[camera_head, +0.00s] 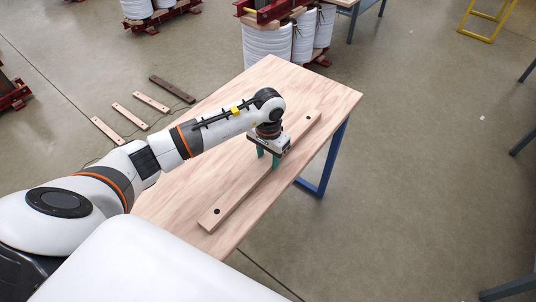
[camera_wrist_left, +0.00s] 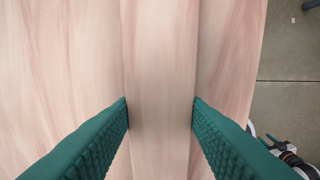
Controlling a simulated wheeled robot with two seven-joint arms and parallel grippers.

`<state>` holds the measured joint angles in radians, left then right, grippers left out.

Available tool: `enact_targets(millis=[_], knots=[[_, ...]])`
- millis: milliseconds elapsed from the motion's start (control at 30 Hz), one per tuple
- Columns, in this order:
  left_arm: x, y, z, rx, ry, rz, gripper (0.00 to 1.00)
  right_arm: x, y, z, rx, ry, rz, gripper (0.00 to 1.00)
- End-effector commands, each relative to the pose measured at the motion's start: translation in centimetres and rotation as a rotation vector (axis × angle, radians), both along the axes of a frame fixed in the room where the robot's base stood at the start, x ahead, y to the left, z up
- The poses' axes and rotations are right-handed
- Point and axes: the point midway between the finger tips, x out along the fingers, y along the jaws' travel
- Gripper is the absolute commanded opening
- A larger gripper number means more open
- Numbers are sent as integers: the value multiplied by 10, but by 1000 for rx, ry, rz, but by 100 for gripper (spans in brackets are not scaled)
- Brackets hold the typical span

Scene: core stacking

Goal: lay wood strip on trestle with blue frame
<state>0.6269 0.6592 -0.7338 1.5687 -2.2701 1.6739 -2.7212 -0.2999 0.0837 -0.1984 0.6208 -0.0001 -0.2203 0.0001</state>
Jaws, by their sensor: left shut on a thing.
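The wood strip (camera_head: 238,199) is long and pale, with a dark hole near each end. It lies lengthwise along the right part of the wooden top of the trestle with blue frame (camera_head: 322,88), flat on it or very close above it; I cannot tell which. My left gripper (camera_head: 268,161) points down at the strip's middle, its green fingers on either side of it. In the left wrist view the fingers (camera_wrist_left: 161,103) are shut on the strip (camera_wrist_left: 163,60), which hides part of the top (camera_wrist_left: 60,60).
Several loose strips (camera_head: 107,130) lie on the floor to the left. White coils in red frames (camera_head: 267,43) stand behind the trestle. A yellow frame (camera_head: 487,20) is at the back right. The floor right of the trestle is mostly clear.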

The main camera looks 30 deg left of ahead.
Motion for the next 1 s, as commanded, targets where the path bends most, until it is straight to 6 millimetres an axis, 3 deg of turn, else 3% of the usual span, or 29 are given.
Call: enact_targets(millis=[233, 267, 400, 767, 1000], knots=[[1, 0, -2, 1, -3, 0, 3, 0, 4, -5, 5, -1, -1, 36], [0, 0, -3, 1, -1, 0, 42, 0, 5, -5, 6, -1, 0, 36], [0, 0, -2, 1, -1, 0, 62, 0, 7, -3, 9, -1, 0, 36], [0, 0, 4, 0, -1, 0, 62, 0, 7, 2, 8, 0, 1, 36], [2, 1, 45, 1, -6, -1, 62, 0, 5, -7, 6, 0, 2, 36]])
